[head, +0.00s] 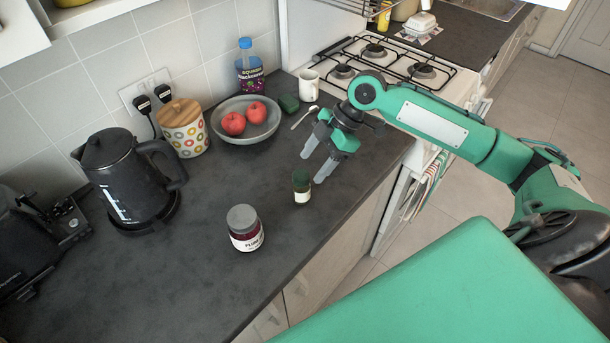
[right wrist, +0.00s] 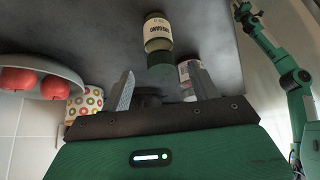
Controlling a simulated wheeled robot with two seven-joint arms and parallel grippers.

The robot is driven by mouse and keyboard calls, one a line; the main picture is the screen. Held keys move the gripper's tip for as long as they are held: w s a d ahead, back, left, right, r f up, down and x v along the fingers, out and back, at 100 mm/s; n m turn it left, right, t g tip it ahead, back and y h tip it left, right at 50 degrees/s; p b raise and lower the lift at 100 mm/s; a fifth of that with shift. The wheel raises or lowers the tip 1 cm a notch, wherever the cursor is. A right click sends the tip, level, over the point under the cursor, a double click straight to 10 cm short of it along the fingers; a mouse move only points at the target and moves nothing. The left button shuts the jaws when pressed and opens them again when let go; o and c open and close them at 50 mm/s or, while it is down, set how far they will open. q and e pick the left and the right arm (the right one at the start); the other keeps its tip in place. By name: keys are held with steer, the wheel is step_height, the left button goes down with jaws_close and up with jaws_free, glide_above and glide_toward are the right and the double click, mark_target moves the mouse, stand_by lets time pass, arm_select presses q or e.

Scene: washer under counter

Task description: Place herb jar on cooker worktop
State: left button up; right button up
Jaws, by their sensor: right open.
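The herb jar (head: 302,188) is small, with a dark green lid and a pale label. It stands upright on the dark counter near its front edge. In the right wrist view the herb jar (right wrist: 158,35) lies ahead of the fingers, its label partly legible. My right gripper (head: 314,166) is open and empty, just above and beside the jar, with no clear contact. Its fingers also show in the right wrist view (right wrist: 162,75). The white gas cooker (head: 397,66) stands beyond my right arm. My left arm (right wrist: 288,75) shows small in the right wrist view; its jaws are unclear.
A plum jar (head: 245,228) stands left of the herb jar. A bowl (head: 260,133) with two red apples, a white mug (head: 308,85), a spoon and a green item sit behind. A kettle (head: 125,180) and a patterned canister (head: 183,128) stand left. Dark worktop (head: 462,38) continues past the cooker.

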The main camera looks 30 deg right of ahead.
steer(key=v, duration=0.5)
steer(key=shift+d+r+b, duration=0.1)
steer(key=shift+r+b, duration=0.1)
steer(key=shift+b, duration=0.1)
steer(key=shift+s+f, duration=0.1)
